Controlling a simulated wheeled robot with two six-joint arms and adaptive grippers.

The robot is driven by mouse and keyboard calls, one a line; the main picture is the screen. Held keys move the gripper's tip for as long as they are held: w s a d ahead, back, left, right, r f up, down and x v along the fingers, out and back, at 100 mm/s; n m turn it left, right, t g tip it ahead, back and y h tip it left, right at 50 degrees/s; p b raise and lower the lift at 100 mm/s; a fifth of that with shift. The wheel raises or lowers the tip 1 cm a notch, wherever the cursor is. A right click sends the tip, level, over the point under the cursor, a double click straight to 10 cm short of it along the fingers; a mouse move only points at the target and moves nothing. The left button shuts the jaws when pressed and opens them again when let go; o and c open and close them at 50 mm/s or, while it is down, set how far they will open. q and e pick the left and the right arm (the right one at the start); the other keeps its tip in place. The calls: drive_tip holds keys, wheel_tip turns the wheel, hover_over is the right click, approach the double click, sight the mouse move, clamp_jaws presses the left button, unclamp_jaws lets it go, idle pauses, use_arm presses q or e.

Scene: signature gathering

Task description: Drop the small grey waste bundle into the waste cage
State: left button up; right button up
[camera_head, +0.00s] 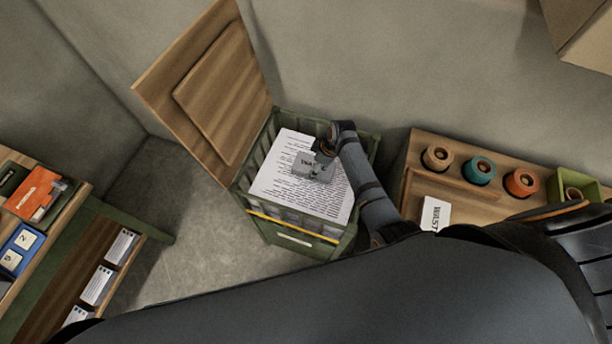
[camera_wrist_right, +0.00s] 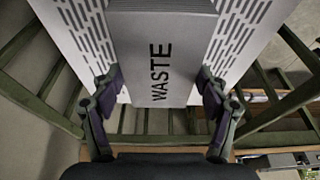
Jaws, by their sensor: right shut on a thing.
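The small grey waste bundle (camera_head: 307,161) is a flat block; in the right wrist view it reads "WASTE" (camera_wrist_right: 160,58). My right gripper (camera_head: 324,158) is shut on it, with one finger on each side in the right wrist view (camera_wrist_right: 160,92). The bundle is over the open top of the green-framed waste cage (camera_head: 330,231), inside its rim outline in the head view. Large white printed sheets (camera_head: 322,198) lie in the cage below the bundle. I cannot tell how high the bundle is above them. My left gripper is not in view.
The cage's wooden lid (camera_head: 160,85) stands open at the left. To the right, a wooden bench (camera_head: 470,207) carries several coloured spools and a white block marked "WASTE" (camera_head: 435,213). A shelf unit (camera_head: 70,215) with cards stands at the far left, with clear floor between.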

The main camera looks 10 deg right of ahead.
drive_tip(key=shift+r, duration=0.1)
drive_tip(key=o, duration=1.3)
drive_tip(key=v, duration=1.2)
